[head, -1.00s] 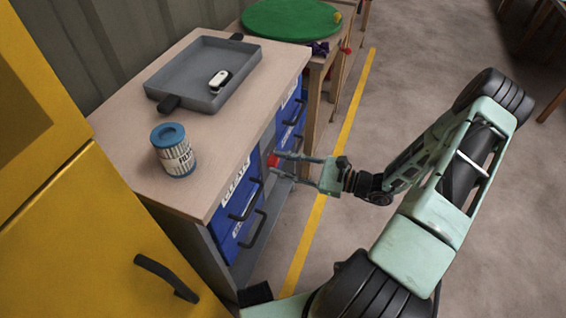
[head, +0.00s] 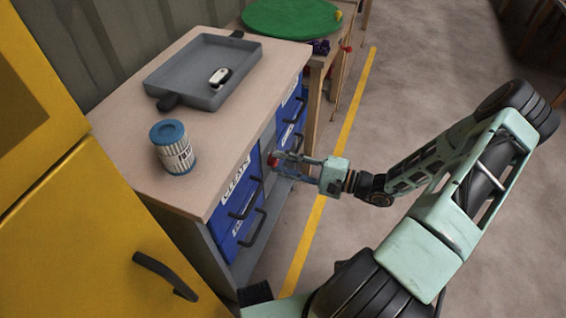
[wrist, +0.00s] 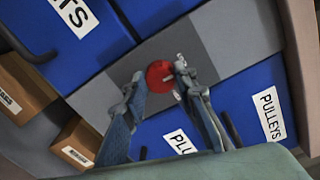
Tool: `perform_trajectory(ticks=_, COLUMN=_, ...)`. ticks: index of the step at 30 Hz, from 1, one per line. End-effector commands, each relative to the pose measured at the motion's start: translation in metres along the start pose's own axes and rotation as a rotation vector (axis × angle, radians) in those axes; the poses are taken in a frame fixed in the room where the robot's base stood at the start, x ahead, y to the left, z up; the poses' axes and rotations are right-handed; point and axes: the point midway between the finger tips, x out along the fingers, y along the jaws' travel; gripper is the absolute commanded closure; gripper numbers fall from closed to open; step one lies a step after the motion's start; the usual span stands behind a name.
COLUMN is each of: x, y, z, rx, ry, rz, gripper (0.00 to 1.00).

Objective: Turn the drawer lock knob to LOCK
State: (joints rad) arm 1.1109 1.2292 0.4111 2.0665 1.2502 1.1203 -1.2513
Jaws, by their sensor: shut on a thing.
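The red lock knob (head: 272,161) sits on a grey strip between the blue drawers, on the front of the wooden-topped cabinet. It also shows in the wrist view (wrist: 158,75), with a small pale mark at its lower right edge. My gripper (head: 279,163) reaches it from the right in the head view. In the wrist view my gripper (wrist: 160,70) has one finger on each side of the knob and is shut on it. No LOCK marking can be read, so I cannot tell the knob's setting.
Blue drawers (head: 236,205) with black handles flank the strip. On the cabinet top stand a blue-lidded can (head: 174,150) and a grey tray (head: 185,72) holding a small white and black object. A yellow cabinet (head: 95,235) stands at the left. The floor to the right is open.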

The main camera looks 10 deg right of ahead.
Motion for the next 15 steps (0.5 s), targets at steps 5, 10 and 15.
perform_trajectory(ticks=5, x=-0.0008, y=0.0007, z=-0.0006, rx=-0.076, ry=0.006, rz=-0.001, gripper=0.98)
perform_trajectory(ticks=10, x=-0.0008, y=0.0006, z=-0.0008, rx=-0.116, ry=0.008, rz=-0.001, gripper=0.98)
perform_trajectory(ticks=15, x=-0.0008, y=0.0005, z=-0.0008, rx=-0.130, ry=0.008, rz=-0.001, gripper=0.98)
